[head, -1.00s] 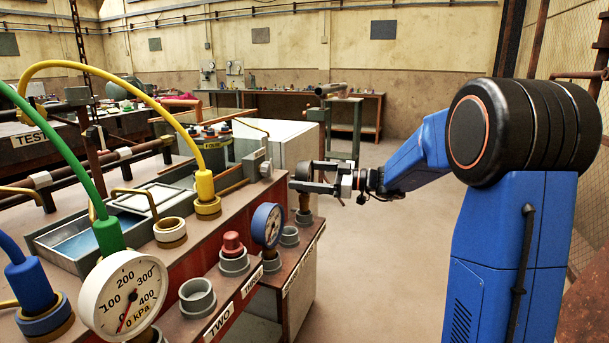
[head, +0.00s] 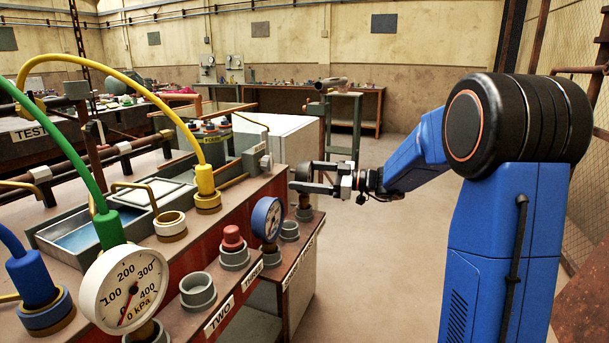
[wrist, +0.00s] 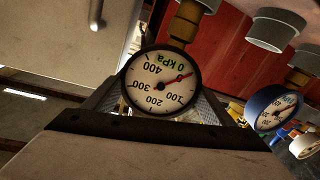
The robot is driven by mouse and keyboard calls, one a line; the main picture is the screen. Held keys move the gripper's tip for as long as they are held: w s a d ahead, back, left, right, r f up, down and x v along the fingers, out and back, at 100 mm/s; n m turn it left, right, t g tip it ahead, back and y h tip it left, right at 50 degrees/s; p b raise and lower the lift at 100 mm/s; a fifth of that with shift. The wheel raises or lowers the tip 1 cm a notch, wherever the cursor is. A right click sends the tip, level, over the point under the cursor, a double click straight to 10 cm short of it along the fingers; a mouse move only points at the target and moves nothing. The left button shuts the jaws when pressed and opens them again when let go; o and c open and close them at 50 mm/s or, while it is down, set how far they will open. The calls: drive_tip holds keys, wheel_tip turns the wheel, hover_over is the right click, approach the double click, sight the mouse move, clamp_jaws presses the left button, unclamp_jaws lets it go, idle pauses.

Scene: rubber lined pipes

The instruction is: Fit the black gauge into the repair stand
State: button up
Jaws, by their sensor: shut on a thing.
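My gripper (head: 318,178) is shut on the black gauge (head: 302,174), over the far right end of the bench front. In the wrist view the black gauge (wrist: 160,84) sits between the fingers, its white dial facing the camera and its brass stem (wrist: 188,22) running to the frame's top edge. In the head view the stem points down, just above or in a grey socket; I cannot tell which. The likely repair stand is the far step (head: 301,262) with a label too small to read.
A blue gauge (head: 267,219) and a grey socket (head: 289,231) stand close to the held gauge. A red plug (head: 232,238), an open grey socket (head: 197,290) and a large white gauge (head: 124,290) line the nearer ledge.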

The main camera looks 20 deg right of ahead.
drive_tip(key=shift+f, duration=0.55)
drive_tip(key=o, duration=1.6)
drive_tip(key=shift+c, duration=0.2)
drive_tip(key=v, duration=1.7)
drive_tip(key=shift+s+d, duration=0.15)
drive_tip(key=shift+d, duration=0.05)
drive_tip(key=shift+f, duration=0.15)
